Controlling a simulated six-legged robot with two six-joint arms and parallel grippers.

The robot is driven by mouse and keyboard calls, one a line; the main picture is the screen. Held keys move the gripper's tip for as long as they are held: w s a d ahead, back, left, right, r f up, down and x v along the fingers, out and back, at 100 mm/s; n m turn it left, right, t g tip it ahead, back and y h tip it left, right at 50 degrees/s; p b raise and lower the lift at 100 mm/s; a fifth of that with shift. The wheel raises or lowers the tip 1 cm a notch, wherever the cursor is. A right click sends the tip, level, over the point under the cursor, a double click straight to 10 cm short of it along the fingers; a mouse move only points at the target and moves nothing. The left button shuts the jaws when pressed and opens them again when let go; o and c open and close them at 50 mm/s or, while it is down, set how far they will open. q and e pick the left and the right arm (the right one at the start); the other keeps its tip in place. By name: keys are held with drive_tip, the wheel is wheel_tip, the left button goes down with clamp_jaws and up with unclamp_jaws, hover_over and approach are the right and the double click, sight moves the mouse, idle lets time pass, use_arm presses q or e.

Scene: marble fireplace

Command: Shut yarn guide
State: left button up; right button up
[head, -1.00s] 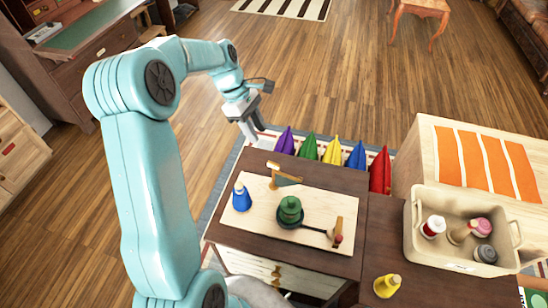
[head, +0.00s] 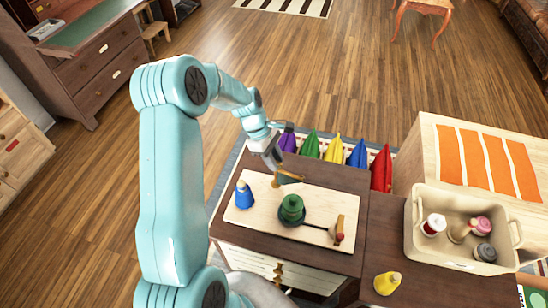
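A light wooden board (head: 260,217) lies on the dark brown cabinet top. At its back edge is a small brass-coloured upright with a flat arm (head: 290,178) pointing right; this may be the yarn guide. A dark round plate with a green spool (head: 291,208) sits mid-board, and a thin dark rod runs right from it to a wooden upright (head: 339,229) with a red knob. A blue cone spool (head: 244,195) stands at the left. My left gripper (head: 273,160) is just above the brass upright, pointing down; its finger gap and any contact are unclear. My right gripper is out of view.
Purple, green, yellow, blue and red cones (head: 381,168) stand behind the cabinet. A yellow spool (head: 387,283) is at the front right. A beige bin (head: 418,240) with several spools stands on the right. The board's front left is clear.

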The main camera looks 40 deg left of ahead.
use_arm(q)
drive_tip(key=shift+f, duration=0.1)
clamp_jaws()
idle(1.1)
